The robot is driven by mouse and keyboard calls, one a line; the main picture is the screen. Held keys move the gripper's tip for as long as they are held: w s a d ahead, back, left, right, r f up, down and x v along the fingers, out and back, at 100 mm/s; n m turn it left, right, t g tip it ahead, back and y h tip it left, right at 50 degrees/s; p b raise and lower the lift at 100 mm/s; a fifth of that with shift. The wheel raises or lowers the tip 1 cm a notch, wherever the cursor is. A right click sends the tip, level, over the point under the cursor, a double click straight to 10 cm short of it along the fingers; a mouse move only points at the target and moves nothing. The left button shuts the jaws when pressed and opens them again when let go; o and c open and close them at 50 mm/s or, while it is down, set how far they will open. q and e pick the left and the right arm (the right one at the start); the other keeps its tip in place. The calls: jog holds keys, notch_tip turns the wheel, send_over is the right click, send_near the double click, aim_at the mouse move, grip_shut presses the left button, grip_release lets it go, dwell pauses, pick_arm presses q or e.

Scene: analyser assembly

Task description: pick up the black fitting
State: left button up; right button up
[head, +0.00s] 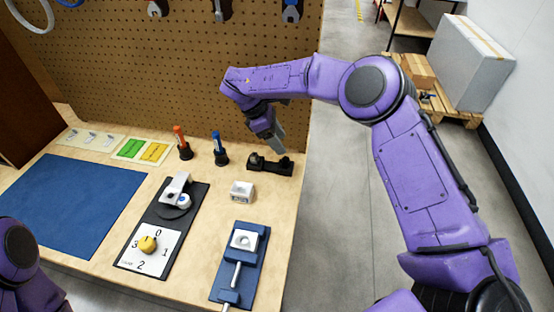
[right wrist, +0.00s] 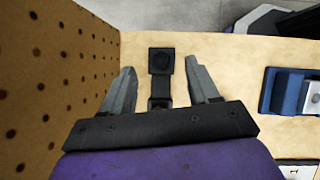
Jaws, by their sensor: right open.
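The black fitting (head: 270,165) lies on the wooden table near its back right edge, below the pegboard. It is a dark, elongated piece with raised ends. In the right wrist view the fitting (right wrist: 161,62) lies between the two finger outlines, and its near end is partly hidden by the gripper body. My right gripper (head: 277,143) is open and empty, pointing down just above the fitting. I cannot tell the exact gap. My left gripper is out of view; only part of my left arm shows at lower left.
The pegboard (head: 170,70) rises close behind the fitting. A white block (head: 242,191) and a blue fixture (head: 232,278) are in front. The table's right edge is close.

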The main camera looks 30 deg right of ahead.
aim_at(285, 159)
jog(key=f+p, duration=0.1)
jog(key=f, duration=0.1)
jog(key=d+f+m+y+p, duration=0.1)
jog(key=f, duration=0.2)
jog(key=f+m+p, duration=0.1)
jog(key=f, duration=0.1)
jog(key=shift+s+d+f+y, duration=0.2)
jog(key=shift+d+f+y, duration=0.1)
jog(key=shift+d, duration=0.1)
jog(key=shift+d+f, duration=0.1)
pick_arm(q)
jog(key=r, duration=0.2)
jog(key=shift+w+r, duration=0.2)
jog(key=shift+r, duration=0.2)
pick_arm(e)
grip_shut()
